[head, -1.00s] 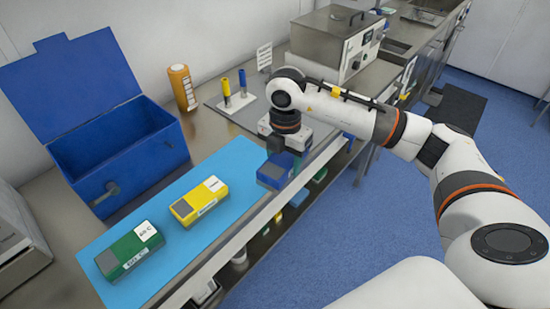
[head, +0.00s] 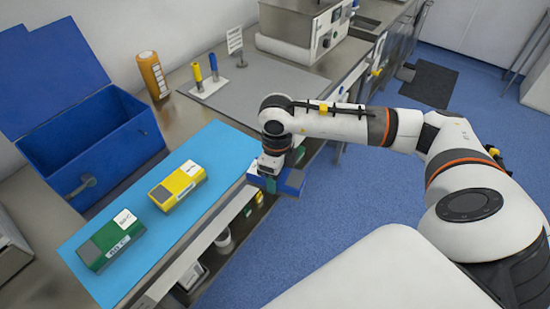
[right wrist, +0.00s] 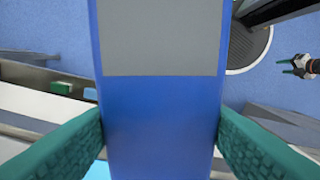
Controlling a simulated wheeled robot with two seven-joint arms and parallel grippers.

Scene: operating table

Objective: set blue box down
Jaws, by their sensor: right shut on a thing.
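The blue box (head: 291,182) is held by my right gripper (head: 270,178) beyond the table's front edge, over the floor, in the head view. In the right wrist view the blue box (right wrist: 160,120), with a grey panel on its face, fills the middle between the two green fingers of my right gripper (right wrist: 160,135), which touch its sides. My left gripper (right wrist: 285,66) shows small at the right edge of that view, its green fingers apart and empty. It is outside the head view.
A green box (head: 110,240) and a yellow box (head: 178,187) lie on the light-blue mat (head: 215,150). An open blue case (head: 95,150) stands behind. An orange bottle (head: 153,75) and a stand with blue and yellow tools (head: 203,88) are farther back. The mat's right end is clear.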

